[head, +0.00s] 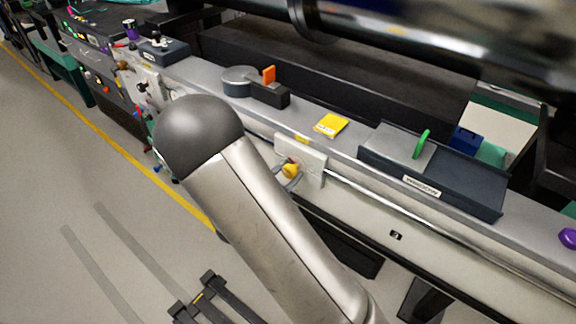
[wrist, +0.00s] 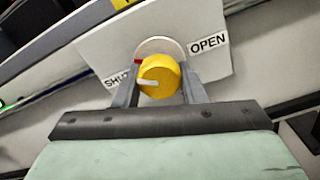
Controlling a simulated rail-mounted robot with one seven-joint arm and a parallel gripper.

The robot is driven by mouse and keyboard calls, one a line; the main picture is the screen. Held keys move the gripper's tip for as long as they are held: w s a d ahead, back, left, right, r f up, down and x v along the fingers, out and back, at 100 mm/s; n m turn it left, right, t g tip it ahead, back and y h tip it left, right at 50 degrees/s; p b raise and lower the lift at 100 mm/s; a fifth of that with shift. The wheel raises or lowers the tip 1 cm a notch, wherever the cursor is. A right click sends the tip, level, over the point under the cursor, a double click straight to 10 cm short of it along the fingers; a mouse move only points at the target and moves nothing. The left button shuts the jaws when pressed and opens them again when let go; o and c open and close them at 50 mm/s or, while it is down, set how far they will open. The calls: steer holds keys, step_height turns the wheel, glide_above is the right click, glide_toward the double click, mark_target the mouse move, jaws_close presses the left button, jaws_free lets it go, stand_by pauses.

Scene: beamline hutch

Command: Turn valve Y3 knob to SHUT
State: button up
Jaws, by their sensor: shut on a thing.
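The yellow valve knob (wrist: 162,73) sits on a white plate (wrist: 100,50) with a SHUT label (wrist: 116,83) on the left and an OPEN label (wrist: 209,43) on the right. The knob's white pointer points left, toward SHUT. My gripper (wrist: 160,88) is shut on the knob, one grey finger on each side. In the head view the knob (head: 290,170) shows on its plate (head: 312,166) on the front of the bench, partly behind the fingers. I cannot read a Y3 mark.
A metal rail (head: 400,213) runs along the front, right of the plate.

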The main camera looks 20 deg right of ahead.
steer(key=n+p, duration=0.3)
steer(key=n, duration=0.1)
steer(key=shift+s+r, duration=0.1)
steer(key=shift+d+n+p, duration=0.1)
steer(key=shift+n+p, duration=0.95)
steer(key=shift+n, duration=0.25)
steer(key=o, duration=1)
steer(key=shift+s, duration=0.1)
steer(key=b+v, duration=0.1)
steer(key=v, duration=1.6)
